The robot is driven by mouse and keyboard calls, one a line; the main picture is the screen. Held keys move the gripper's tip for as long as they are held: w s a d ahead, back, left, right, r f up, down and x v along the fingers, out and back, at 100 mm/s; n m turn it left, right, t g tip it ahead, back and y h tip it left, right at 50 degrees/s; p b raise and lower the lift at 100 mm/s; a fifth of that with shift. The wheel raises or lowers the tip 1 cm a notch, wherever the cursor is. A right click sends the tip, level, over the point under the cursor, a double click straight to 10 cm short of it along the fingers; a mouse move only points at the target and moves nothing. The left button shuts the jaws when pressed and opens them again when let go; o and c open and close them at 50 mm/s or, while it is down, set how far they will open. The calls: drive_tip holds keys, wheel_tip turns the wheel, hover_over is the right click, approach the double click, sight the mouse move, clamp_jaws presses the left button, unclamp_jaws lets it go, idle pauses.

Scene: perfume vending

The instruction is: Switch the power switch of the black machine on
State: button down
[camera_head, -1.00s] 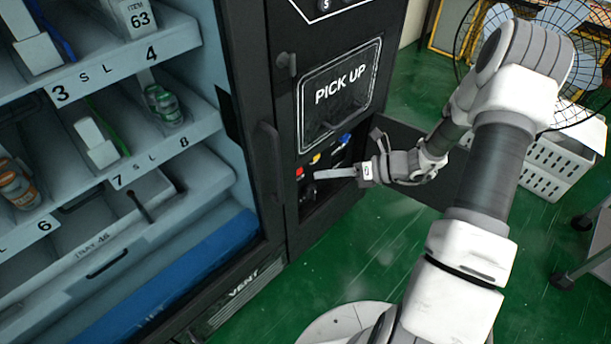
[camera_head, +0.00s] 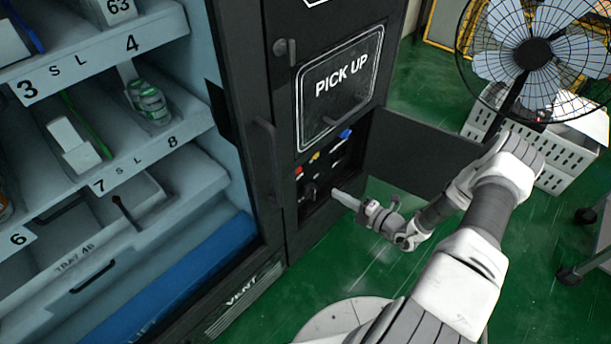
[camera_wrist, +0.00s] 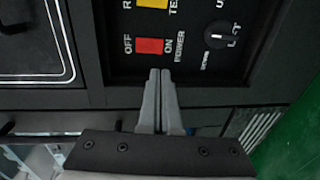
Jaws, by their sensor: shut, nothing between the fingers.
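The black machine (camera_head: 285,130) is a vending machine with a recessed control panel below its PICK UP window. The red power switch (camera_wrist: 149,45) sits between the labels OFF and ON, beside the word POWER; it is a small red spot (camera_head: 299,171) in the head view. I cannot tell which side of it is pressed. My gripper (camera_wrist: 160,72) is shut and empty, its tips just below the switch in the wrist view. In the head view my gripper (camera_head: 335,195) is at the lower right edge of the panel opening, apart from the switch.
A yellow switch (camera_wrist: 152,3) and a black rotary knob (camera_wrist: 215,38) are near the red switch. A blue part (camera_head: 346,133) is at the panel's upper right. The open panel door (camera_head: 420,150) stands right of the opening. A fan (camera_head: 532,53) stands behind.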

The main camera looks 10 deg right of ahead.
sight(299, 172)
drive_tip(key=b+x, duration=0.3)
drive_tip(key=x, duration=0.9)
drive_tip(key=shift+w+a, duration=0.25)
drive_tip(key=shift+w, duration=0.05)
drive_tip(key=shift+w+a, duration=0.35)
drive_tip(key=shift+w, duration=0.2)
drive_tip(key=shift+b, duration=0.3)
